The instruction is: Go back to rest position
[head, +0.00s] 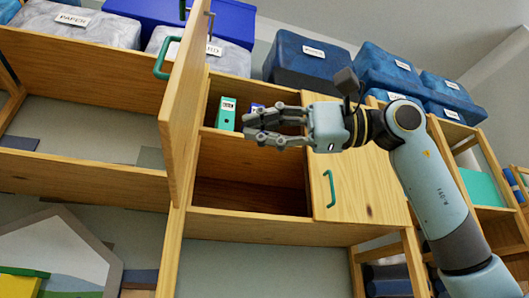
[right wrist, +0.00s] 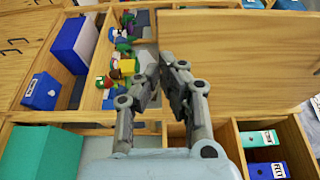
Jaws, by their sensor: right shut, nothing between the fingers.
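My right gripper (head: 250,128) reaches in from the right in the head view, in front of the upper part of an open wooden cabinet (head: 247,219). It is shut with nothing between its fingers. The right wrist view shows its two fingers (right wrist: 163,72) close together at the tips, over the cabinet furniture. My right arm is bent, with the forearm pointing left. My left gripper is not in view.
An open wooden door (head: 187,100) with a green handle stands left of my gripper. A shut door (head: 360,190) is behind my right wrist. A green binder (head: 226,113) is on the shelf behind the fingers. Blue boxes (head: 300,58) line the top.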

